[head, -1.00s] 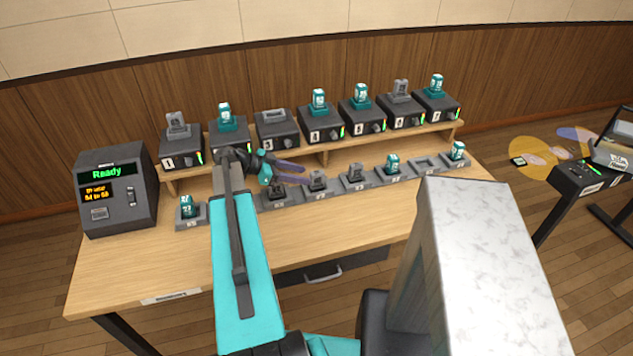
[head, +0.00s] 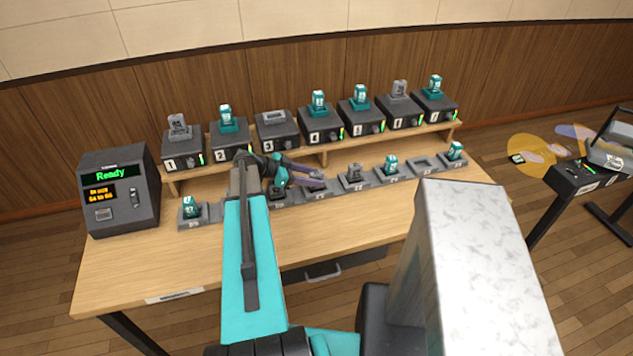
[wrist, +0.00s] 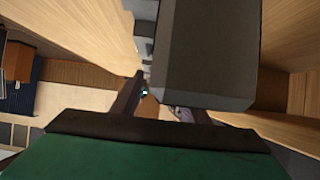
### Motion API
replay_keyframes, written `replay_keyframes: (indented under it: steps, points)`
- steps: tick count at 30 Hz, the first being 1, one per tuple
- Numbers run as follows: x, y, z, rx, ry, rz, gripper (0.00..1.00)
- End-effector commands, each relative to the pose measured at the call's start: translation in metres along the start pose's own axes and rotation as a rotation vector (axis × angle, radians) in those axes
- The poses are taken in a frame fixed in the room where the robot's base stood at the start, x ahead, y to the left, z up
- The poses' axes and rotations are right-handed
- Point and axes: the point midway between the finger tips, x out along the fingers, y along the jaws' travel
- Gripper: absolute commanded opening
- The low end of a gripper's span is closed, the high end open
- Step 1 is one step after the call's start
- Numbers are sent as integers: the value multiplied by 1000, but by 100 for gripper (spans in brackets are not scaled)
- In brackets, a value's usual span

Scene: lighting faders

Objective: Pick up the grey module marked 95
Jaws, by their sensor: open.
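Grey modules show in the head view: one on box 1 (head: 178,124), one on box 6 (head: 399,88) and one in the front row of holders (head: 354,173). Their marks are too small to read, so I cannot tell which is 95. My gripper (head: 318,180) is open, its purple fingers pointing right over the front row and hiding part of it. In the wrist view, a large dark grey block (wrist: 205,50) stands close, overlapping the right finger. I cannot tell what it is or whether it touches. Nothing is visibly held.
Teal modules stand in several boxes and holders, such as the front-left one (head: 190,207). The numbered boxes sit on a raised wooden shelf (head: 325,150) behind the front row. A console (head: 118,190) reads Ready at the left. The front tabletop (head: 190,262) is clear.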

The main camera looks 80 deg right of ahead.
Motion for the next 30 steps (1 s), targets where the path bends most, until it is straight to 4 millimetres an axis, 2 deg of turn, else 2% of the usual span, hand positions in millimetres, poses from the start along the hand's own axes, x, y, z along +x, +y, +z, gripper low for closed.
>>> replay_keyframes:
  steps: [11, 18, 30]
  points:
    - [-1, 0, 0, 0, 0, -1, 39]
    - [-1, 0, 0, 0, 0, 0, 0]
    - [-2, 0, -1, 0, 0, -1, 0]
